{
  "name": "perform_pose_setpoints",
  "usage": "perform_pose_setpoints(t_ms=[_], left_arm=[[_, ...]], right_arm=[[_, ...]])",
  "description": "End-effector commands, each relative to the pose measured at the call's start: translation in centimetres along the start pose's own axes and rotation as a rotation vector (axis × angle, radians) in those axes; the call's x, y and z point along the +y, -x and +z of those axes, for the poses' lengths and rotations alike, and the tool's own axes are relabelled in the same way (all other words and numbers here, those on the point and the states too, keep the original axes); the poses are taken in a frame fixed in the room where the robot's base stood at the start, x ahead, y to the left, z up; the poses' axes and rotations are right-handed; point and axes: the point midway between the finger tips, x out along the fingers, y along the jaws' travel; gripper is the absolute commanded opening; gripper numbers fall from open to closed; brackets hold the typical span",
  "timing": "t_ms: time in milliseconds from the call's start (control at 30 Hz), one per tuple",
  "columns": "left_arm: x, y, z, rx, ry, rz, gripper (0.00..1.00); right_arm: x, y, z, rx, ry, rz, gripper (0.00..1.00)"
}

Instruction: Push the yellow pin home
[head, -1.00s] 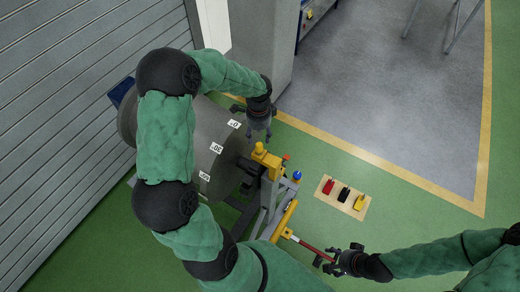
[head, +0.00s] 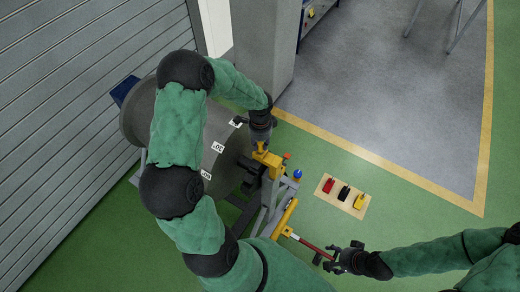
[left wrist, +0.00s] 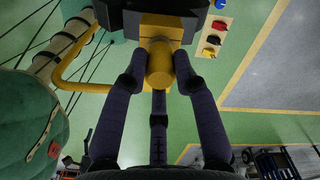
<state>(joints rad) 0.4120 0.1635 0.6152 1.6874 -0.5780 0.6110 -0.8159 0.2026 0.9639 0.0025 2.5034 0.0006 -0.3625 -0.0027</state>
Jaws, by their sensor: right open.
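The yellow pin (head: 261,147) stands in the yellow block (head: 268,158) on top of the grey stand. My left gripper (head: 261,138) is right at the pin, coming down from above. How deep the pin sits is hidden. My right gripper (head: 328,260) is open at the outer end of the red rod (head: 312,247), which runs from the yellow bar (head: 285,219) low on the stand.
A large grey drum (head: 137,115) with number labels stands behind the stand. A blue knob (head: 297,174) and a red-orange one (head: 286,156) are close by. A board (head: 341,207) with red, black and yellow pieces lies on the open green floor to the right.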

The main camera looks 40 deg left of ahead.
Motion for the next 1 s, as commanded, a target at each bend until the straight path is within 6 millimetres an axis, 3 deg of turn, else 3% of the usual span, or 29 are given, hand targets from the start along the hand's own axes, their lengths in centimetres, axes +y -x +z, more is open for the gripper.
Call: perform_pose_setpoints(t_ms=[367, 800, 1000], left_arm=[[-0.1, 0.4, 0.0, 0.001, -0.001, -0.002, 0.0], [-0.1, 7.5, -0.1, 0.002, 0.0, -0.005, 0.0], [-0.1, 9.7, 0.0, 0.0, 0.001, -0.002, 0.0]], right_arm=[[0.0, -0.1, 0.0, 0.0, 0.0, 0.0, 0.69], [0.4, -1.1, -0.1, 0.0, 0.0, 0.0, 0.69], [0.5, -1.4, -0.1, 0.0, 0.0, 0.0, 0.69]])
